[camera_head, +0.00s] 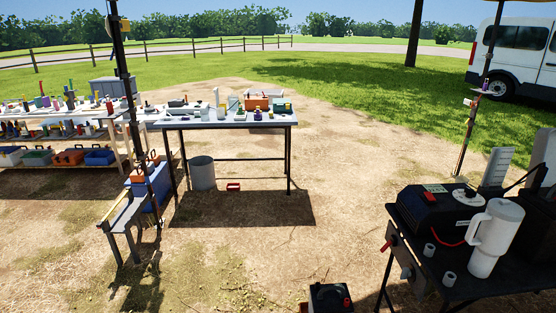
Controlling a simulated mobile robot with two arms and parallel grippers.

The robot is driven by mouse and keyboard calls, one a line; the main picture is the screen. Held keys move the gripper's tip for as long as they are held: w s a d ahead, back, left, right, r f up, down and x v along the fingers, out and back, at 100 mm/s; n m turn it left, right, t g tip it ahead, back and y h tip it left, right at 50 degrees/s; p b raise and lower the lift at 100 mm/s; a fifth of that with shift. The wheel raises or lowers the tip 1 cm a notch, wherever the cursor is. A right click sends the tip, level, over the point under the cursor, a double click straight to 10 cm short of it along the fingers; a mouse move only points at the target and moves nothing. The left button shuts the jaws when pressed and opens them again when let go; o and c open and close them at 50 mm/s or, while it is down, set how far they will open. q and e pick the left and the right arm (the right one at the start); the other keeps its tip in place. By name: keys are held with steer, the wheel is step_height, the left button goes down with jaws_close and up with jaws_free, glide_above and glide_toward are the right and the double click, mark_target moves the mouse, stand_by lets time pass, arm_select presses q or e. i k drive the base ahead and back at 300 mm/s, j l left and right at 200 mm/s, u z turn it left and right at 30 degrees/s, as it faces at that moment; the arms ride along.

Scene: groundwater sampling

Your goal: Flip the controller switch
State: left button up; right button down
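A black box (424,214) that looks like the controller sits on the dark table at the right. It has a small pale green panel (434,188) and a small red part (430,196) on top; I cannot tell whether this is the switch or how it is set. A second, smaller black box (326,299) with a red part on it is at the bottom edge, partly cut off. Neither of my grippers is in view.
A large white jug (491,238) and small grey cylinders (449,279) stand on the right table (490,289), close to the black box. A work table (228,122) with tools, shelves (60,132) and a grey bucket (202,173) stand farther back. Bare ground lies between.

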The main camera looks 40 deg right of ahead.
mark_target(430, 196)
steer(key=i+j, duration=0.1)
steer(key=i, duration=0.55)
steer(key=i+j, duration=0.1)
steer(key=i, duration=0.55)
steer(key=i+l+z, duration=0.2)
steer(key=i+z, duration=0.2)
steer(key=i+l+z, duration=0.1)
steer(key=i+z, duration=0.55)
steer(key=z, duration=0.2)
steer(key=i+j+z, duration=0.2)
steer(key=i+z, duration=0.2)
steer(key=i+j+z, duration=0.25)
steer(key=z, duration=0.15)
steer(key=i+l+z, duration=0.15)
steer(key=i+z, duration=0.2)
steer(key=i+l+z, duration=0.1)
steer(key=i+z, duration=0.25)
